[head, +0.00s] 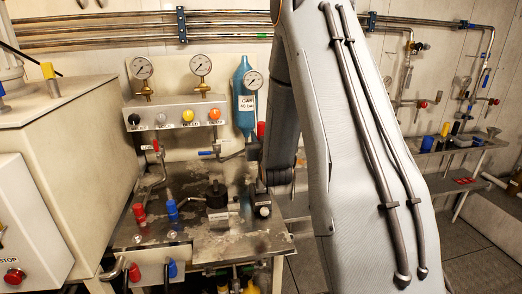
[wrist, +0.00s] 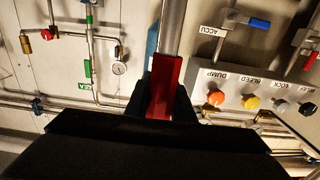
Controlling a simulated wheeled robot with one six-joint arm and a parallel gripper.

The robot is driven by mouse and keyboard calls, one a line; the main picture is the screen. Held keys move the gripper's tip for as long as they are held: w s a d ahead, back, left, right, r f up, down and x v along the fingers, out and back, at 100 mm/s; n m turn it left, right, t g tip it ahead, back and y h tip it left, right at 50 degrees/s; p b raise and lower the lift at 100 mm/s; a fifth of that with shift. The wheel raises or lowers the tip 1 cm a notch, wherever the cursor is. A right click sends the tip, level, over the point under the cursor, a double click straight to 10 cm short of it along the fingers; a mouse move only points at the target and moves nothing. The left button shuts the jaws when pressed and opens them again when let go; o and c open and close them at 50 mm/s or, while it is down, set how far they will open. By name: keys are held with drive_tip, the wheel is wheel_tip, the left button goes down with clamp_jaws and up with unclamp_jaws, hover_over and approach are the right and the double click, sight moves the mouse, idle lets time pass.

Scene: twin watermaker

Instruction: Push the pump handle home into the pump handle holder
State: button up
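The pump handle shows in the wrist view as a red grip (wrist: 163,84) with a bare steel rod (wrist: 173,28) running up out of the picture. My gripper (wrist: 158,100) has its two black fingers on either side of the red grip, close against it. In the head view my arm hides most of the gripper, and a small red piece (head: 261,130) shows beside the blue gas bottle; I cannot tell whether it is the handle. I cannot pick out the pump handle holder for certain, nor whether the handle touches it.
A valve panel (head: 172,108) with coloured knobs stands behind the steel bench (head: 150,245). The blue gas bottle (head: 241,80) and gauges are close to my arm. Red and blue valve handles and a black-capped fitting (head: 216,194) stand on the bench. A large cabinet (head: 75,120) fills the left.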

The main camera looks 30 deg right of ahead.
clamp_jaws()
drive_tip(key=shift+r, duration=0.15)
wheel_tip(320, 180, up, 18)
drive_tip(key=p, duration=0.9)
